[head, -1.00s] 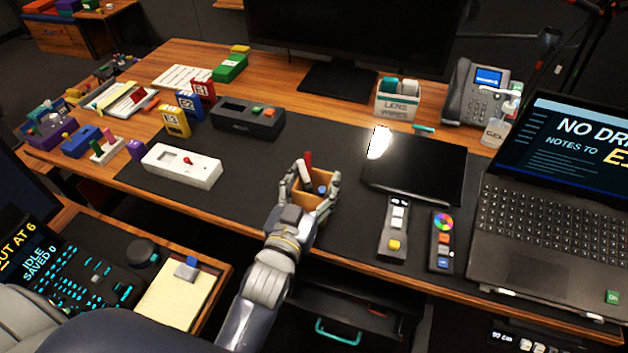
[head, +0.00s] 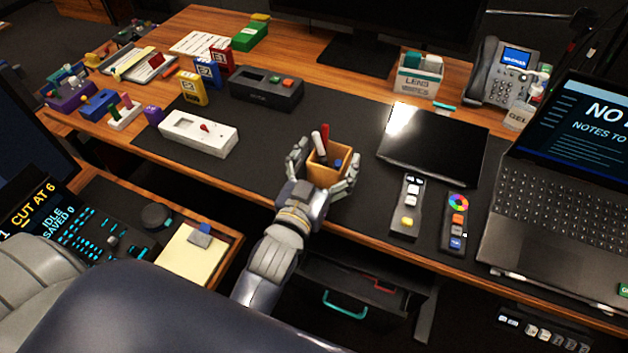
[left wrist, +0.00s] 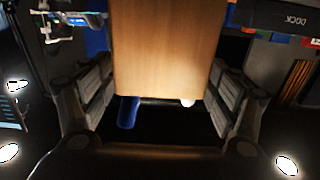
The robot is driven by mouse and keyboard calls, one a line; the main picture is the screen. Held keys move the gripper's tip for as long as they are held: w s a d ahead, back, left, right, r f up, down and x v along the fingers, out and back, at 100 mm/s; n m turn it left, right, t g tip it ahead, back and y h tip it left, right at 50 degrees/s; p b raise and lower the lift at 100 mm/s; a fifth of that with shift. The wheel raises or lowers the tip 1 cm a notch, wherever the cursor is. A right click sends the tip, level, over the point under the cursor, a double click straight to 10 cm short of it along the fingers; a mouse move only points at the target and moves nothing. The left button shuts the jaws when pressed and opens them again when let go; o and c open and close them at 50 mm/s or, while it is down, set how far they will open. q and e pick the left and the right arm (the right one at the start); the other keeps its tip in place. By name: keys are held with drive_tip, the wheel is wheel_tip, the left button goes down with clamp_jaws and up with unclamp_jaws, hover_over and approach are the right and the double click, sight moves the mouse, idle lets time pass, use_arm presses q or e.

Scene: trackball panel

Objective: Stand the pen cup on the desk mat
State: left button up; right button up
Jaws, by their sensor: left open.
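The pen cup (head: 326,163) is a square wooden holder with a red marker, a white-bodied pen and a blue item in it. It stands on the dark desk mat (head: 270,148) near the front edge. My left gripper (head: 323,170) is open, with one finger on each side of the cup and gaps showing. In the left wrist view the cup (left wrist: 165,50) fills the middle between the spread fingers (left wrist: 160,100), and a blue pen end shows at its rim. Whether its base rests fully on the mat is hidden. My right gripper is not in view.
A black tablet (head: 433,145) and two small remotes (head: 406,206) lie right of the cup, with the laptop (head: 560,190) beyond. A white device (head: 199,133) lies to the left and a black dock (head: 266,91) behind. Mat between them is bare. An open drawer (head: 350,290) hangs below.

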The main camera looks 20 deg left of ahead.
use_arm(q)
drive_tip(key=s+b, duration=0.2)
drive_tip(key=s, duration=0.8)
drive_tip(key=shift+s+a, duration=0.2)
drive_tip(key=shift+s, duration=0.15)
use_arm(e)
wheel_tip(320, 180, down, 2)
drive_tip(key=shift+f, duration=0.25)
use_arm(q)
drive_tip(key=shift+r, duration=0.1)
